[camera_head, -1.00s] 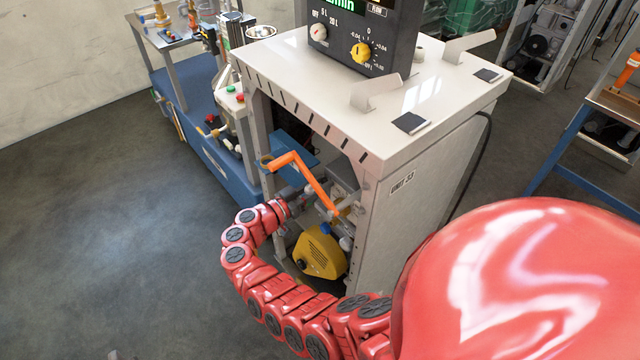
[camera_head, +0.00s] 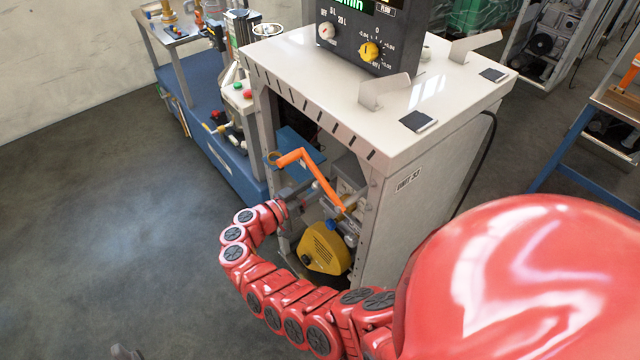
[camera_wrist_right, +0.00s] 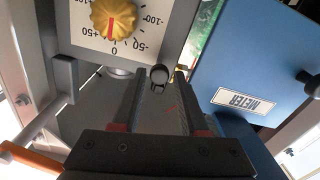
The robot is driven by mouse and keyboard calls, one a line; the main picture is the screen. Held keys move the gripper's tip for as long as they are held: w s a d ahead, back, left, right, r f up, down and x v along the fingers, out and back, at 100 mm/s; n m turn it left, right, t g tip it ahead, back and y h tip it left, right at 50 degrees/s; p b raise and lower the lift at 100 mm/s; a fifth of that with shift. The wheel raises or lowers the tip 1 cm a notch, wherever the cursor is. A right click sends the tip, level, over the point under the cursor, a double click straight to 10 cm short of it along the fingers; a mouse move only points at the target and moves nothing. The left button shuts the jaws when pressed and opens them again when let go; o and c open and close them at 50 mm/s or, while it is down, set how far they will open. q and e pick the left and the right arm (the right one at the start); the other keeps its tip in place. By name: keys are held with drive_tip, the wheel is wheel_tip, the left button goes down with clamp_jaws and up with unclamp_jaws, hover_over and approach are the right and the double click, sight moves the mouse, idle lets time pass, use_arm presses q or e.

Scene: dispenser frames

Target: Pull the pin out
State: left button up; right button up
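A dark round knob, which looks like the pin's head (camera_wrist_right: 160,75), shows in the right wrist view. My right gripper (camera_wrist_right: 160,77) is open, its two dark fingers on either side of the knob, with a narrow gap showing beside it. I cannot tell whether either finger touches it. In the head view my right gripper (camera_head: 298,194) reaches into the open front of the white dispenser cabinet (camera_head: 425,180), and the pin cannot be made out there. A small grey part at the bottom edge may be my left gripper (camera_head: 125,352); too little shows to tell its state.
An orange crank (camera_head: 312,175) and a yellow housing (camera_head: 325,248) are close to my right gripper. In the wrist view a blue METER box (camera_wrist_right: 262,55) is right and a panel with a yellow dial (camera_wrist_right: 113,18) upper left. Floor (camera_head: 90,220) is clear at left.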

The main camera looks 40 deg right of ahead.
drive_tip(key=shift+f, duration=0.1)
drive_tip(key=s+a+b, duration=0.1)
drive_tip(key=a+b, duration=1.2)
drive_tip(key=a, duration=0.4)
drive_tip(key=shift+s+a, duration=0.15)
drive_tip(key=shift+a, duration=0.05)
